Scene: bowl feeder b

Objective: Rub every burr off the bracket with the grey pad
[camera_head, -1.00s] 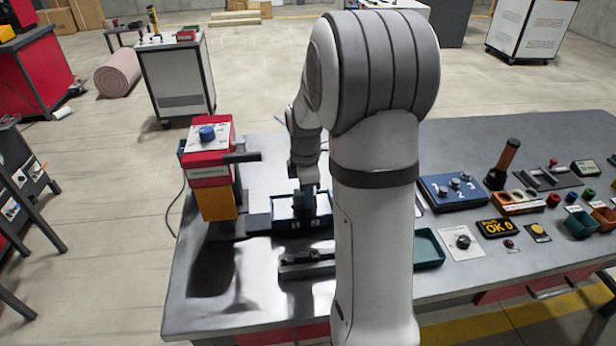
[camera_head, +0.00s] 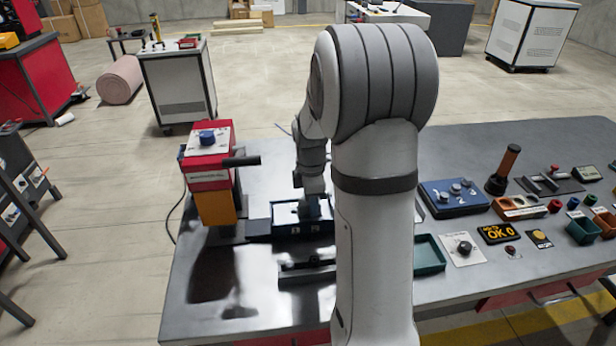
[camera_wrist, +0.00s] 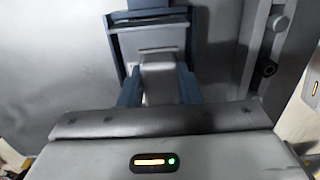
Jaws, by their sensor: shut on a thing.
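My gripper (camera_wrist: 160,88) points down with two dark blue fingers shut on a grey block (camera_wrist: 158,62), which looks like the grey pad. In the head view my gripper (camera_head: 312,207) is low at the blue tray (camera_head: 288,231) on the bench, partly behind my own arm. The wrist view shows a blue-edged, grey-faced piece (camera_wrist: 150,18) just beyond the pad; I cannot tell whether they touch. I cannot make out the bracket or any burrs for certain.
A red and yellow press-like machine (camera_head: 212,175) stands left of the tray. A dark rail fixture (camera_head: 305,268) lies in front. A green tray (camera_head: 429,254), a blue knob box (camera_head: 455,196) and an OK display (camera_head: 499,232) are on the right. The front left bench is bare.

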